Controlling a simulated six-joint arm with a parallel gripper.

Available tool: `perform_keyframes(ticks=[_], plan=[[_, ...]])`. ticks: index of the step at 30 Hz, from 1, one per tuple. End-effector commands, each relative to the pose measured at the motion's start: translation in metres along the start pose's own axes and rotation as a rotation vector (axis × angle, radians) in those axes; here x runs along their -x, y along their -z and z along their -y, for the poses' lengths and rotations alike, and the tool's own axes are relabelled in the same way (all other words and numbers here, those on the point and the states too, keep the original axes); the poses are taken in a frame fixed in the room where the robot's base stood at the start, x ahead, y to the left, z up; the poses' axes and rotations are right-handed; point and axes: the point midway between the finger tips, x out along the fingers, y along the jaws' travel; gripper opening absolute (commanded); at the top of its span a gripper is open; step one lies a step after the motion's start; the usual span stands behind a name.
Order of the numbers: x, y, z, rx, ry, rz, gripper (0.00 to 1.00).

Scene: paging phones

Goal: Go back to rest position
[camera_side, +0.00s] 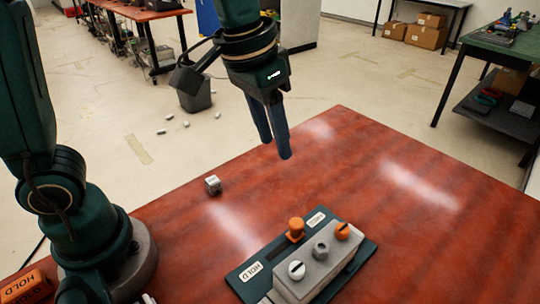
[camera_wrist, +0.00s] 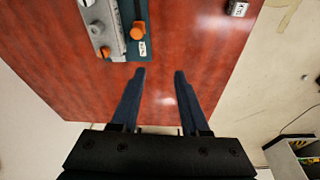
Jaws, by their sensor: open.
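My gripper (camera_side: 278,157) hangs in the air above the far part of the red table (camera_side: 395,195), its fingers pointing down. In the wrist view the two dark blue fingers of my gripper (camera_wrist: 160,72) are apart with nothing between them. A dark green base plate (camera_side: 243,285) with a grey block (camera_side: 318,266) lies on the table below and nearer the side camera. The block carries several knobs. The gripper touches none of these.
A small grey cube (camera_side: 213,185) with a label sits alone on the table, left of the plate. An orange HOLD piece (camera_side: 27,287) is at the lower left by my base. The table's far right surface is clear. A bin (camera_side: 194,95) stands on the floor beyond.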

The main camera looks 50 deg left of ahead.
Motion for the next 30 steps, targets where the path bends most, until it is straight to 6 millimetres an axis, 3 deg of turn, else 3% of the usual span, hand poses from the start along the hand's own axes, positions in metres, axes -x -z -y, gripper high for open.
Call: perform_keyframes(ticks=[3, 10, 19, 23, 30], plan=[[0.023, -0.017, 0.018, 0.045, 0.008, -0.078, 0.45], [0.040, -0.060, 0.041, 0.105, 0.034, -0.200, 0.45], [0.023, -0.109, 0.052, 0.121, 0.066, -0.269, 0.45], [0.013, -0.117, 0.052, 0.106, 0.066, -0.246, 0.45], [0.013, -0.117, 0.052, 0.105, 0.066, -0.245, 0.45]])
